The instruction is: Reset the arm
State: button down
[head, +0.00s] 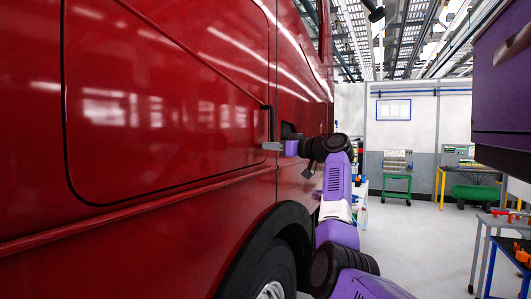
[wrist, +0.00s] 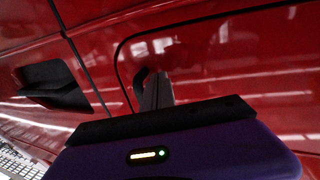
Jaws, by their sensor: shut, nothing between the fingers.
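My gripper (head: 268,146) is at the end of my purple and black arm, close beside the red van (head: 170,110). Its fingers point left along the van's side, and I cannot tell whether they touch the panel. In the wrist view my gripper (wrist: 155,90) shows its fingers shut, with nothing held. The red panel (wrist: 230,60) lies right behind them. A black door handle (wrist: 55,85) is to the left of the fingers in the wrist view, apart from them. My arm is bent and reaches up along the van.
The van's front wheel (head: 270,280) and black arch are below my gripper. A green cart (head: 397,180) stands by the back wall. The floor between is clear.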

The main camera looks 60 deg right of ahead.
jog(key=shift+d+b+v, duration=0.2)
jog(key=shift+b+v, duration=0.1)
jog(key=shift+v, duration=1)
jog(key=shift+d+b+v, duration=0.15)
jog(key=shift+b+v, duration=0.15)
jog(key=shift+v, duration=1.05)
jog(key=shift+s+f, duration=0.1)
jog(key=shift+f, duration=0.1)
